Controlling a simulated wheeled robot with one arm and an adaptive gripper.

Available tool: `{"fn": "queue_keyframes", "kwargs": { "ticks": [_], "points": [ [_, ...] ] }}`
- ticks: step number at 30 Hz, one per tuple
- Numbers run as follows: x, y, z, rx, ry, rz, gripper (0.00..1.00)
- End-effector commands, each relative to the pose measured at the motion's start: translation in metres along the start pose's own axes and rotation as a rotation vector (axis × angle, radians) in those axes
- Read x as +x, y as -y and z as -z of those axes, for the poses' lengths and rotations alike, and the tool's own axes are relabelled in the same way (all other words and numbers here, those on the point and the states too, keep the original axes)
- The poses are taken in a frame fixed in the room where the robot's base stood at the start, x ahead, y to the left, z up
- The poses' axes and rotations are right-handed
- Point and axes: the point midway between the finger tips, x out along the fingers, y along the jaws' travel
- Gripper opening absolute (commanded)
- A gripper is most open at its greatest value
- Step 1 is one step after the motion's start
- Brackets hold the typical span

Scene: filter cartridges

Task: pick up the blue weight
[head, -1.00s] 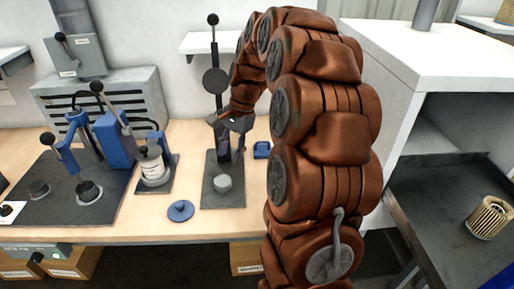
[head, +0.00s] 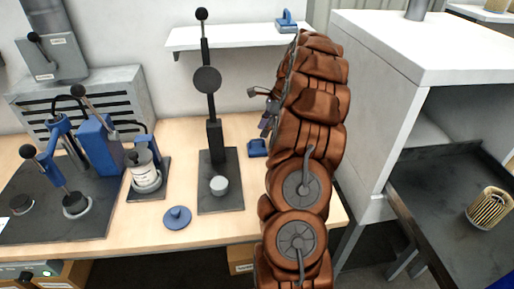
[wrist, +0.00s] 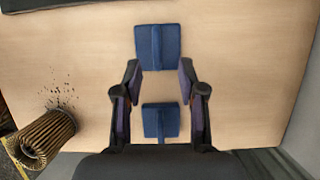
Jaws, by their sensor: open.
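The wrist view shows two blue blocks, each with a raised ridge, on the wooden table. The far blue block (wrist: 157,47) lies just beyond my fingertips; the near blue block (wrist: 160,122) shows between the finger bases. I cannot tell which is the blue weight. My gripper (wrist: 159,72) is open and empty above them, with a dark finger on each side. In the head view a blue block (head: 257,148) sits right of the press, beside my arm. My gripper (head: 267,108) is partly hidden by my arm there.
The black press (head: 209,130) with a grey puck stands left of my arm. A blue knobbed disc (head: 177,217) lies near the table's front edge. Another blue handled piece (head: 286,22) is on the wall shelf. A cartridge (wrist: 42,138) with dark specks around it lies left; a white cabinet (head: 375,90) stands right.

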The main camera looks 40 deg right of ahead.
Motion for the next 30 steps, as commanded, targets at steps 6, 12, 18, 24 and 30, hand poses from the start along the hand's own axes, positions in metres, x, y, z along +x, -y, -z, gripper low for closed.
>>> {"fn": "queue_keyframes", "kwargs": {
  "ticks": [6, 12, 18, 24, 30],
  "points": [
    [0.01, -0.002, -0.001, 0.0, 0.001, -0.004, 0.4],
    [0.028, -0.004, -0.004, 0.0, 0.001, -0.007, 0.4],
    [0.054, -0.005, -0.004, 0.002, 0.002, -0.005, 0.4],
    [0.058, -0.004, -0.003, 0.001, 0.001, -0.001, 0.4],
    [0.058, -0.004, -0.003, 0.001, 0.0, -0.001, 0.27]
  ]
}}
